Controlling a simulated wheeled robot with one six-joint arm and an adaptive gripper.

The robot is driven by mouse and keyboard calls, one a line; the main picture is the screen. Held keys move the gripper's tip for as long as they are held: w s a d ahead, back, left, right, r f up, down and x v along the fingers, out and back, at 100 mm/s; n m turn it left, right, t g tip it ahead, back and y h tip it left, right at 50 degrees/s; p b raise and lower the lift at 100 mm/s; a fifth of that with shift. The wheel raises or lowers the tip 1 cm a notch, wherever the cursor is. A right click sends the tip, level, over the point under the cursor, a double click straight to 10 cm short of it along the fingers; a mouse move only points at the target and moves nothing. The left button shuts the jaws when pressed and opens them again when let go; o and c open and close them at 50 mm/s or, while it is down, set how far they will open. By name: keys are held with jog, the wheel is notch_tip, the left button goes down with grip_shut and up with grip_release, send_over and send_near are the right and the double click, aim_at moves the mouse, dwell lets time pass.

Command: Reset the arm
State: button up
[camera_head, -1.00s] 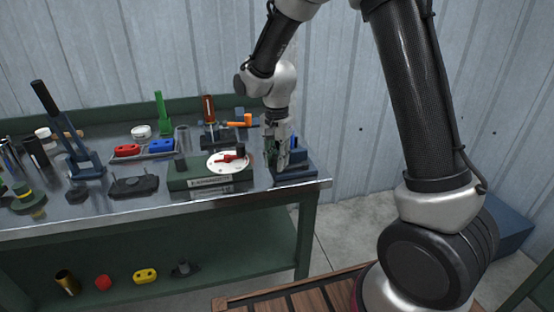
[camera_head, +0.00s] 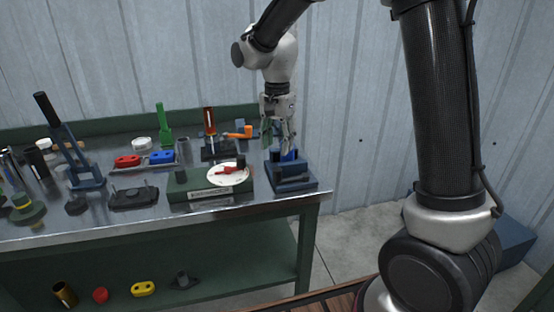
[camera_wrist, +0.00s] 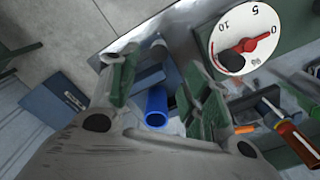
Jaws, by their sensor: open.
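My gripper (camera_head: 279,135) points down above the dark blue fixture (camera_head: 292,177) at the right end of the bench. It is open, with its two fingers apart and nothing held between them. In the wrist view my gripper (camera_wrist: 160,88) shows green finger pads, with a blue cylinder (camera_wrist: 156,107) seen beyond and between the fingers. A bit of blue (camera_head: 289,155) shows by the fingertips in the head view. I cannot tell whether the fingers touch it.
The green gauge block with a white dial (camera_head: 228,174) stands left of the fixture.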

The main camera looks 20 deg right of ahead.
notch_tip(320, 180, up, 3)
jog(key=shift+f, duration=0.2)
jog(key=s+d+r+n+t, duration=0.2)
jog(key=s+d+r+n, duration=0.1)
jog(key=s+d, duration=0.6)
jog(key=s+d+r+n+t, duration=0.2)
jog(key=s+d+r+n, duration=0.2)
jog(key=s+d, duration=0.5)
jog(key=s+n, duration=0.2)
jog(key=s, duration=0.6)
